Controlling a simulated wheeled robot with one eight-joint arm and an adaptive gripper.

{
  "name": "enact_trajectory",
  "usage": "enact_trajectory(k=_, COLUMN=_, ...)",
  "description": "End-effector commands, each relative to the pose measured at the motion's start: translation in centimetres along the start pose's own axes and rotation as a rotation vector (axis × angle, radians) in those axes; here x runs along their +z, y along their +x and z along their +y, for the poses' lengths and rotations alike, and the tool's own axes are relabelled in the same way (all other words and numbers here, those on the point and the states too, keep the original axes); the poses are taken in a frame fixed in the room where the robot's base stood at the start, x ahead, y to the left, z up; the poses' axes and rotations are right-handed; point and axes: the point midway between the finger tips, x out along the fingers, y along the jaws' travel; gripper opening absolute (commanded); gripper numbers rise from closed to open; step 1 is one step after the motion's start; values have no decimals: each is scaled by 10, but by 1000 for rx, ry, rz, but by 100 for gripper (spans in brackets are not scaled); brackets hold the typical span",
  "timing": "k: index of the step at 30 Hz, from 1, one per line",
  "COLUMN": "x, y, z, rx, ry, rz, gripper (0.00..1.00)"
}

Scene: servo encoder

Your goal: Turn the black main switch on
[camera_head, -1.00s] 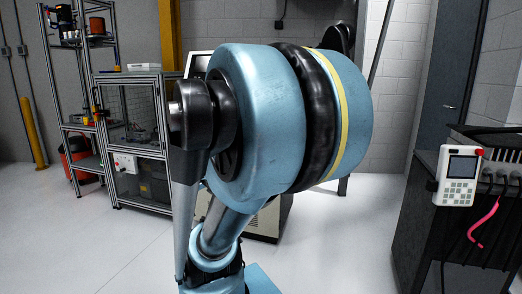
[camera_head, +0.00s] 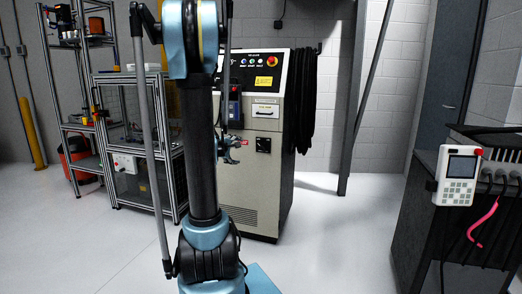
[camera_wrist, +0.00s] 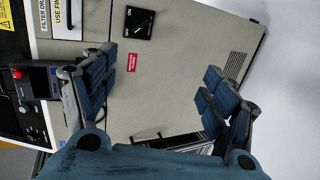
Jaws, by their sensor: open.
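The black main switch (camera_head: 263,145) is a square black plate on the front of the beige control cabinet (camera_head: 262,185). In the wrist view the switch (camera_wrist: 138,23) lies near the top edge, turned sideways, with white lettering and a small dark knob. My gripper (camera_head: 231,149) is left of the switch in the head view, in front of the cabinet. In the wrist view my gripper (camera_wrist: 158,92) has its blue fingers wide apart with nothing between them but the cabinet face beyond. The switch is outside the fingers and apart from them. A red label (camera_wrist: 132,62) is between switch and gripper.
A framed glass enclosure (camera_head: 130,150) stands left, a dark bench (camera_head: 420,220) right. The floor right of the cabinet is clear.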

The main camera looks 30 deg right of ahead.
Motion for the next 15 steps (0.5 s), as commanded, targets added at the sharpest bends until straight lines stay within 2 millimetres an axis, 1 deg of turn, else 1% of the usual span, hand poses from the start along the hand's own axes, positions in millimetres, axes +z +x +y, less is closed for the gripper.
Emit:
enact_trajectory(k=1, x=-1, y=16, z=5, rx=30, ry=-36, rz=-5, gripper=78)
enact_trajectory(k=7, x=-4, y=67, z=19, rx=149, ry=-208, rz=-15, gripper=78)
enact_trajectory(k=11, x=-5, y=100, z=22, rx=217, ry=-327, rz=-24, gripper=78)
enact_trajectory(k=15, x=-5, y=134, z=19, rx=283, ry=-459, rz=-34, gripper=78)
